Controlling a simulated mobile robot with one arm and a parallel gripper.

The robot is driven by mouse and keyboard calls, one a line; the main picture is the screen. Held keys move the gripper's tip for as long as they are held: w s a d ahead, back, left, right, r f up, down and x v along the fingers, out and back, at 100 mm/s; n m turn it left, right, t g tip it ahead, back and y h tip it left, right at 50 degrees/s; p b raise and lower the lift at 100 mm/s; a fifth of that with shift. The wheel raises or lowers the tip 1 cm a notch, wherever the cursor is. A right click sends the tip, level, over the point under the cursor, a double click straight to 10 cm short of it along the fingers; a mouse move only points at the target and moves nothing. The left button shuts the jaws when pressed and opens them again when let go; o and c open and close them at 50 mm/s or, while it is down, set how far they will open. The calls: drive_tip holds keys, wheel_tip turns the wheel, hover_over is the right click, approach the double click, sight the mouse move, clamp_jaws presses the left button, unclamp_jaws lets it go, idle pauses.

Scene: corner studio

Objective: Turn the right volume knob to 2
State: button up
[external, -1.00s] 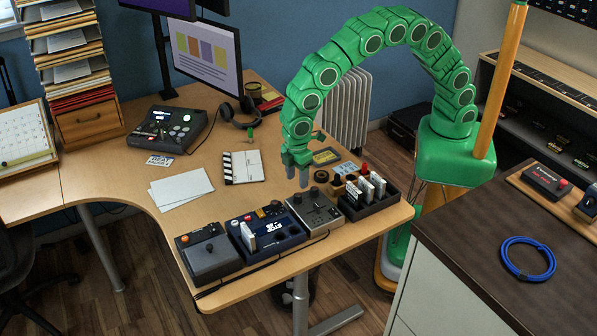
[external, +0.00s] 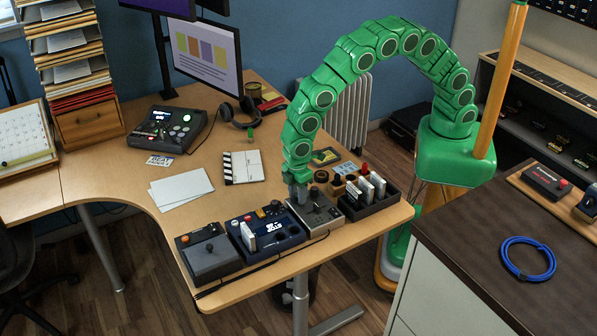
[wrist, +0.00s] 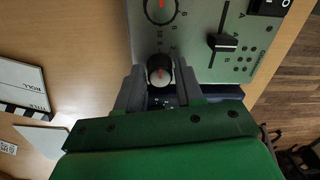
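The grey control box (external: 323,217) stands near the front edge of the desk, and my gripper (external: 297,196) is low over its back left part. In the wrist view the box (wrist: 205,80) shows two round dark knobs with red marks. The nearer knob (wrist: 160,70) sits between the two fingers of my gripper (wrist: 160,80), which stand apart on either side of it. Whether they touch it is too small to tell. The other knob (wrist: 160,10), with numbers around it, is clear of the fingers. The nearer knob's number scale is partly hidden.
A fader (wrist: 223,42) and a dark switch (wrist: 267,5) are on the same box. A blue-black device (external: 268,232) stands close at its left, a dark tray of cartridges (external: 372,208) at its right. A clapperboard (external: 243,167) lies behind on clear desk.

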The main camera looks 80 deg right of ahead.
clamp_jaws()
drive_tip(key=shift+m, duration=0.4)
drive_tip(key=m, duration=0.5)
drive_tip(key=shift+m, duration=0.4)
drive_tip(key=shift+o, duration=2)
unclamp_jaws()
